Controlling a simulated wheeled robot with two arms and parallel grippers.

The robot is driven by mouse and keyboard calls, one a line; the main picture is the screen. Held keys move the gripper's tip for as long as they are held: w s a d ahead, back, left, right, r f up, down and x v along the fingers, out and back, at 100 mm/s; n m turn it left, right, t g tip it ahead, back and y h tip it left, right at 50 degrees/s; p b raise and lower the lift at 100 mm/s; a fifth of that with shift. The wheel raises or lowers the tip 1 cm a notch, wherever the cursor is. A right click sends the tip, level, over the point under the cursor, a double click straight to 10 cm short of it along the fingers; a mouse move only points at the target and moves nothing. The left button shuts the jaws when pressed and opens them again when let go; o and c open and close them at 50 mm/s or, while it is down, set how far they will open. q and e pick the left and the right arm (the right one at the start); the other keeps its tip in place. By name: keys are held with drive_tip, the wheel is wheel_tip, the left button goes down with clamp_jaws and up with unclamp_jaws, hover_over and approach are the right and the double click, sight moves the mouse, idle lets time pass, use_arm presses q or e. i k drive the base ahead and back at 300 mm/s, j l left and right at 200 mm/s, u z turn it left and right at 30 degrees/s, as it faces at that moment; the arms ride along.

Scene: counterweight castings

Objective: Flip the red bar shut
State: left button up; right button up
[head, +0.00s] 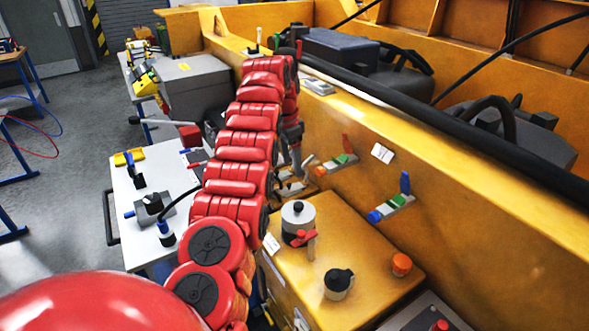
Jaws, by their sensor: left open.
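The red bar (347,144) stands up from a small grey latch base with a green block (344,158) on the yellow wall, in the middle of the head view. A red piece (321,171) sits at the near end of the same base. My left gripper (297,180) hangs from the end of my red arm just left of this latch. It is open and appears apart from the bar. Its fingers are small and partly hidden by the arm. My right gripper is not in view.
A similar latch with an upright blue bar (405,183) is to the right. Below is a yellow box (350,240) with a grey canister (298,215), a black-topped knob (338,284) and an orange cap (402,264). A white table (130,215) with tools stands left of my arm.

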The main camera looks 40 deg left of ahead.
sight(303, 237)
drive_tip(key=k+l, duration=0.8)
